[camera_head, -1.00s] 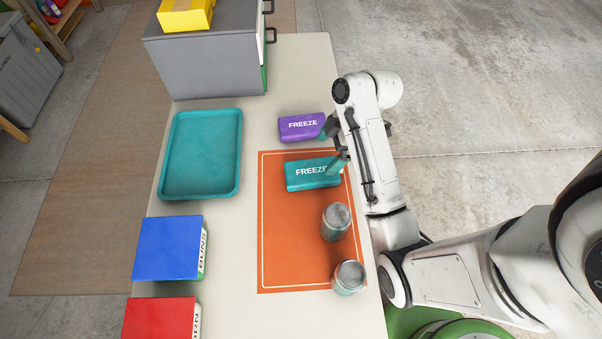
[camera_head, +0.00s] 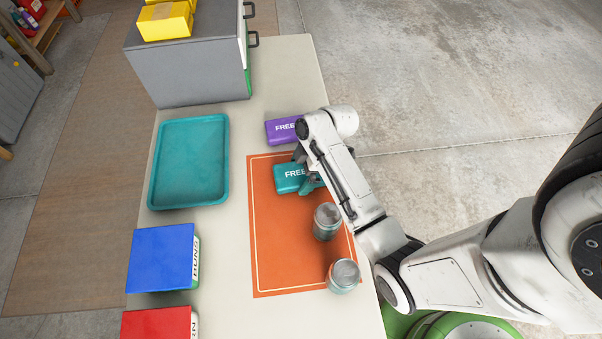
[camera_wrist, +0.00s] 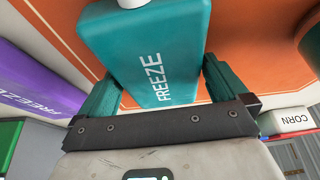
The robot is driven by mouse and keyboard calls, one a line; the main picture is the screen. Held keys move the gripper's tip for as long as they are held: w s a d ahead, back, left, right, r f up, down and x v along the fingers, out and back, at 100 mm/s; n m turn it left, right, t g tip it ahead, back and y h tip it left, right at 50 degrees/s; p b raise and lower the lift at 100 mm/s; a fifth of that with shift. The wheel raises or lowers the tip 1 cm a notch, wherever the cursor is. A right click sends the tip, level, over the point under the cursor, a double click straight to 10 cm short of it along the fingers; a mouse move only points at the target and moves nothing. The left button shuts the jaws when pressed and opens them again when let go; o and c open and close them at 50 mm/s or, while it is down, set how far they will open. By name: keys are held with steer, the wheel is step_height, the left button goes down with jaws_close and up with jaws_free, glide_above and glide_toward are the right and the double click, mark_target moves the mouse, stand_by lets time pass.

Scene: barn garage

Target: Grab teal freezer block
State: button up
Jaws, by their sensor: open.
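The teal freezer block (camera_head: 290,176), marked FREEZE, lies on the orange mat (camera_head: 268,258) near its far end. Its right part is hidden by my gripper in the head view. My gripper (camera_head: 312,171) is at the block's right end. In the wrist view the teal block (camera_wrist: 150,50) lies between the two open teal fingers of my gripper (camera_wrist: 160,85), one finger on each long side. I cannot tell whether the fingers touch it.
A purple freezer block (camera_head: 281,130) lies just beyond the mat. Two jars (camera_head: 326,221) (camera_head: 343,275) stand near the mat's right edge. A teal tray (camera_head: 153,165), a blue box (camera_head: 161,256) and a red box (camera_head: 157,324) are at left.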

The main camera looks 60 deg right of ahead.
steer(key=shift+c, duration=0.2)
steer(key=shift+r, duration=0.1)
steer(key=c, duration=1)
steer(key=shift+o, duration=0.2)
